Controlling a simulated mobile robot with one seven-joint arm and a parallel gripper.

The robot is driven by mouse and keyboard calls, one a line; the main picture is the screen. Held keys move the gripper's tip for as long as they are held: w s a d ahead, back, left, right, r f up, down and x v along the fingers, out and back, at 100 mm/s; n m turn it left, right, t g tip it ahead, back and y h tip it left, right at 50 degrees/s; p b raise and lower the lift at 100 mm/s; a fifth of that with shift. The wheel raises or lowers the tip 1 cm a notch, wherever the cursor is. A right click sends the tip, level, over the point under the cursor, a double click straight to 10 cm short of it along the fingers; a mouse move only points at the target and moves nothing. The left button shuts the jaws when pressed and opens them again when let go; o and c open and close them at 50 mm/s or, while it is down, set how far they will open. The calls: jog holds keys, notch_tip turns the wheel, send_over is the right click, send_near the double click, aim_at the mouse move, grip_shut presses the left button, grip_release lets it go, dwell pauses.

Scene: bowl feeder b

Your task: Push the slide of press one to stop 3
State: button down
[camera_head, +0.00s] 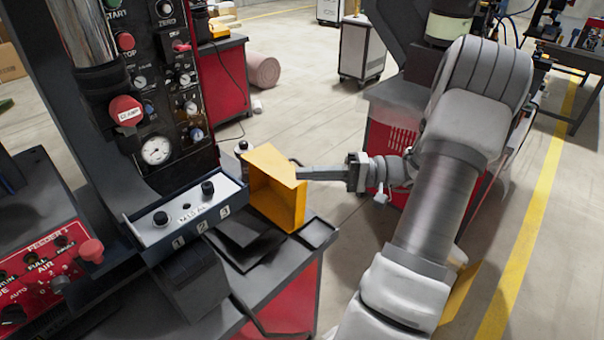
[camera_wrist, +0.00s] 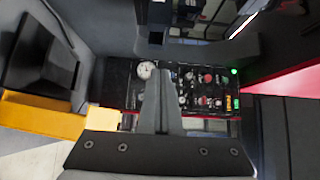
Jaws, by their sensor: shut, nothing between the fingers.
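One black knob (camera_head: 160,218) sits toward the 1 end and another black knob (camera_head: 207,188) toward the 3 end. I cannot tell which part is the slide. My gripper (camera_head: 300,173) is shut and empty, pointing left, at the right side of a yellow box-shaped guard (camera_head: 278,192), apart from the panel box. I cannot tell whether it touches the guard. In the wrist view my shut fingers (camera_wrist: 161,90) stand before the press's control panel (camera_wrist: 185,90).
The press's black control panel (camera_head: 170,85) with gauges and buttons rises behind the panel box. A red feeder panel (camera_head: 45,265) with a red knob (camera_head: 91,250) is at lower left. The yellow guard stands between my gripper and the panel box. Open floor lies behind.

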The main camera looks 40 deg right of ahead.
jog(key=w+a+p, duration=0.1)
jog(key=w+a, duration=0.2)
jog(key=a, duration=0.7)
jog(key=shift+w, duration=0.15)
jog(key=shift+a, duration=0.15)
